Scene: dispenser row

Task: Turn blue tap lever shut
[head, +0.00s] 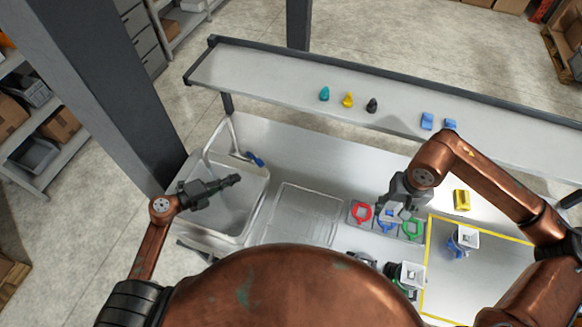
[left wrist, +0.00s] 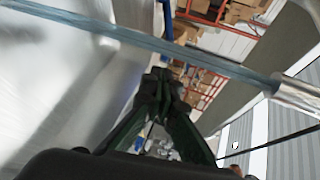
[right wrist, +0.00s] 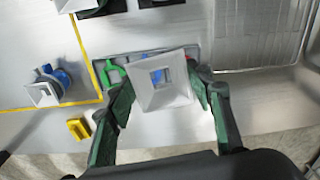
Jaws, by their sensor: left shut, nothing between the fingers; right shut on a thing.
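The tap's blue lever (head: 255,159) sits at the back right of the sink (head: 262,205), near the base of the pale curved tap pipe (head: 207,148). My left gripper (head: 236,180) is shut and empty over the sink, in front of the lever and apart from it. In the left wrist view its closed fingertips (left wrist: 158,78) show below a pale blue streak (left wrist: 150,43), which looks like water running from the metal pipe end (left wrist: 298,85). My right gripper (head: 390,210) is shut on a white square funnel-like piece (right wrist: 160,82), above the coloured holder.
The holder has red (head: 361,213) and green (head: 412,229) outlines. A clear tray (head: 305,213) lies between sink and holder. A yellow block (head: 461,200) and another white-topped piece (head: 466,239) stand at right. A raised shelf (head: 290,80) with small items runs along the back.

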